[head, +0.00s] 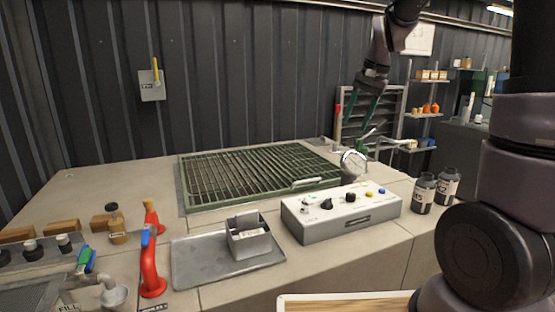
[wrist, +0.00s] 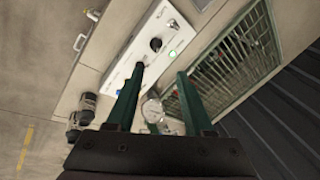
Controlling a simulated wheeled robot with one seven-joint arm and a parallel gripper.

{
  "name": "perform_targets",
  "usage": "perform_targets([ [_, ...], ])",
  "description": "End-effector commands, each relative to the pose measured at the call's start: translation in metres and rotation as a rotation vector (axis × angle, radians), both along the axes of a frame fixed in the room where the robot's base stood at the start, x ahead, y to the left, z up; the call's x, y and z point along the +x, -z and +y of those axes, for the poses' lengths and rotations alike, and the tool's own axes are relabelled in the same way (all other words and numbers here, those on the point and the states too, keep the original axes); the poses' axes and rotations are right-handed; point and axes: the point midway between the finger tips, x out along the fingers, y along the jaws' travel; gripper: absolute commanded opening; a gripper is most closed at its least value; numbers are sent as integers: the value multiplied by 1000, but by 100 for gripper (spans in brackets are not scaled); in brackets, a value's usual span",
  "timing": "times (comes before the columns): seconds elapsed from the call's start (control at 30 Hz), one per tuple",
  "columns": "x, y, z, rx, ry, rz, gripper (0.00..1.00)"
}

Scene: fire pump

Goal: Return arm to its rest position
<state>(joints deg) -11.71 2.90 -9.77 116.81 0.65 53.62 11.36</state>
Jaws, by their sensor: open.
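My gripper (head: 359,110) hangs from my dark arm at the upper right of the head view, above the back right of the bench. Its two green fingers are apart, with nothing between them that I can see as held. In the wrist view my gripper (wrist: 158,82) points down over the bench. A round pressure gauge (head: 353,162) stands below the fingers in the head view. The gauge also shows between the fingers in the wrist view (wrist: 153,110), farther down and apart from them.
A white control box (head: 345,213) with knobs stands at the bench front. A green grate (head: 250,172) lies behind it. A metal tray (head: 200,270) bears a small grey box (head: 247,238). Two dark bottles (head: 424,193) stand at right.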

Motion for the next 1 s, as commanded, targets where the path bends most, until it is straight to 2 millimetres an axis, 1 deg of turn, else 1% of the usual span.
perform_targets([
  [0.03,-18,-16,-3,7,-9,-32,52],
  [0.1,-40,-33,-7,11,-26,-73,52],
  [0.17,-61,-45,-10,12,-41,-107,52],
  [0.2,-74,-52,-11,10,-50,-130,52],
  [0.27,-95,-61,-13,6,-65,-163,52],
  [0.3,-109,-66,-15,2,-75,-187,52],
  [0.37,-130,-72,-16,-7,-88,-221,52],
  [0.4,-143,-75,-17,-15,-98,-244,52],
  [0.5,-174,-79,-19,-36,-118,-298,52],
  [0.6,-198,-79,-20,-58,-133,-341,52],
  [0.7,-214,-77,-20,-77,-145,-369,52],
  [0.8,-223,-75,-21,-88,-150,-385,52],
  [1.0,-226,-74,-21,-92,-153,-390,52],
])
